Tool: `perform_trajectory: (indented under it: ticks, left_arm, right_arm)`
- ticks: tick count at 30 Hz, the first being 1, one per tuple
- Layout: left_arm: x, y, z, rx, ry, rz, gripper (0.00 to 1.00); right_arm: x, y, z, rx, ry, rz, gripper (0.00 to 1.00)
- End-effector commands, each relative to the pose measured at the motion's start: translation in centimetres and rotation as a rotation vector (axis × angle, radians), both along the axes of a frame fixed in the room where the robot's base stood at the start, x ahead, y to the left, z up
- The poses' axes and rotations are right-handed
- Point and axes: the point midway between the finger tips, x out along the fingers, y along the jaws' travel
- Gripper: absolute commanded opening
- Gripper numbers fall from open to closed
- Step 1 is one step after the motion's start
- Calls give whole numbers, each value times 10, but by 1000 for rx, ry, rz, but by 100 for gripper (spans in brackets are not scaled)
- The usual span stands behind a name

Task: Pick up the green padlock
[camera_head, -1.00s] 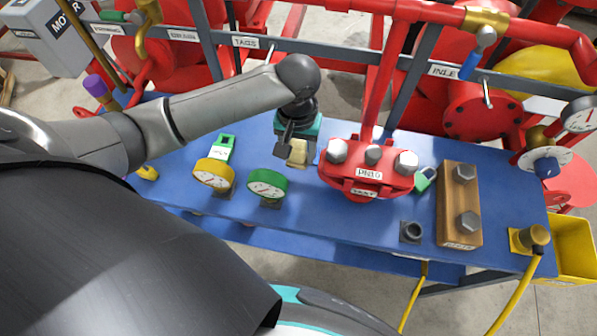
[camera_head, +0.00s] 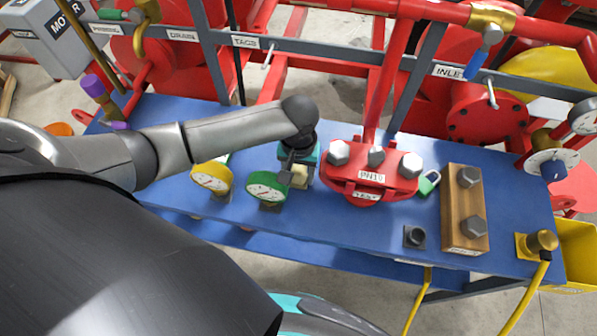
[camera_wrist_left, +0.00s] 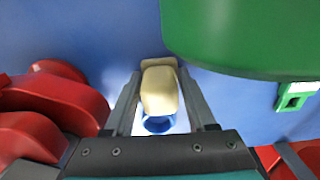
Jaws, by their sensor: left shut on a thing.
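A small green padlock (camera_head: 429,183) with a metal shackle lies on the blue bench, just right of the red bolted flange (camera_head: 370,178). My left gripper (camera_head: 296,174) is left of that flange, beside the green gauge (camera_head: 267,187), and apart from the padlock. It is shut on a beige block (camera_wrist_left: 159,91), which stands between the fingers in the left wrist view. A blue ring (camera_wrist_left: 158,124) shows at the near end of the block. A green-and-white tag-like piece (camera_wrist_left: 297,95) shows at the right of that view. My right gripper is not in view.
A yellow gauge (camera_head: 211,177) stands left of the green one. A wooden block with two bolts (camera_head: 463,211) and a dark socket (camera_head: 415,236) are right of the flange. Red pipes and grey rails run behind the blue bench (camera_head: 340,228).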

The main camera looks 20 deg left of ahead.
Motion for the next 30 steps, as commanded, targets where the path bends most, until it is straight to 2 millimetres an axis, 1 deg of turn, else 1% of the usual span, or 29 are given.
perform_trajectory:
  ticks: [1,6,9,18,20,23,30]
  left_arm:
    - [0,0,-1,-1,1,0,59]
    - [0,0,-1,0,1,0,78]
    - [0,0,-1,0,0,0,86]
    - [0,0,3,1,-1,-1,86]
    - [0,0,10,0,-1,-1,86]
    - [1,0,28,-1,-2,-1,86]
    - [1,0,81,-1,-2,-1,86]
  right_arm:
    - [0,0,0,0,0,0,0]
    - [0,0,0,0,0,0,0]
    - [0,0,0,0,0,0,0]
    - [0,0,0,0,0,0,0]
    - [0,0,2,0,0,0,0]
    - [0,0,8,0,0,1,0]
    - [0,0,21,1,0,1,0]
